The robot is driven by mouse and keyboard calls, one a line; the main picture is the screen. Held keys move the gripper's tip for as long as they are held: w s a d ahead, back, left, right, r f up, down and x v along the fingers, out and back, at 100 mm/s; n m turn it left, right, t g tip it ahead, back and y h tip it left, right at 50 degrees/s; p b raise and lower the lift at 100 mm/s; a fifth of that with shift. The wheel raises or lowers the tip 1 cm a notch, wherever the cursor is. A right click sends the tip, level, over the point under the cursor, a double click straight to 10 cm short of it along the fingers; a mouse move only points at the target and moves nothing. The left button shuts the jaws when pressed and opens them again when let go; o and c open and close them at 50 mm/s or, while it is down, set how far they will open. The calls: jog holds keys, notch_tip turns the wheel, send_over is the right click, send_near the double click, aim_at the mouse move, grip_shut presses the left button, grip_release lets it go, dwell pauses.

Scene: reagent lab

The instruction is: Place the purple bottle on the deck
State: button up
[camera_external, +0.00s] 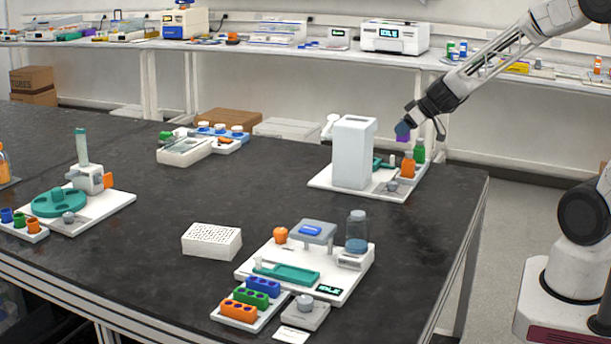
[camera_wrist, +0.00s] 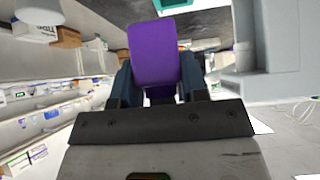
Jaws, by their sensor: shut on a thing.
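My gripper (camera_external: 402,130) is at the back right of the black bench, above the white deck (camera_external: 325,182). It is shut on the purple bottle (camera_wrist: 154,55), which fills the middle of the wrist view between the dark fingers. In the external view only a small part of the purple bottle (camera_external: 405,138) shows below the fingers. An orange bottle (camera_external: 407,167) and a green bottle (camera_external: 419,151) stand on the right side of the deck, just below the held bottle. The held bottle appears to be above the deck; contact with it cannot be told.
A tall white housing (camera_external: 353,152) rises from the deck left of my gripper. A white perforated rack (camera_external: 211,241) and another station (camera_external: 350,275) with a clear jar (camera_external: 356,230) stand nearer the front. Open bench lies between them.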

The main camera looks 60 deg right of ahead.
jog(key=shift+s+d+f, duration=0.1)
jog(key=shift+s+f, duration=0.7)
jog(key=shift+s, duration=0.15)
jog(key=shift+s+f, duration=0.75)
jog(key=shift+s, duration=0.2)
jog(key=shift+f, duration=0.15)
jog(key=shift+f, duration=3.25)
jog(key=shift+f, duration=0.25)
jog(key=shift+f, duration=0.25)
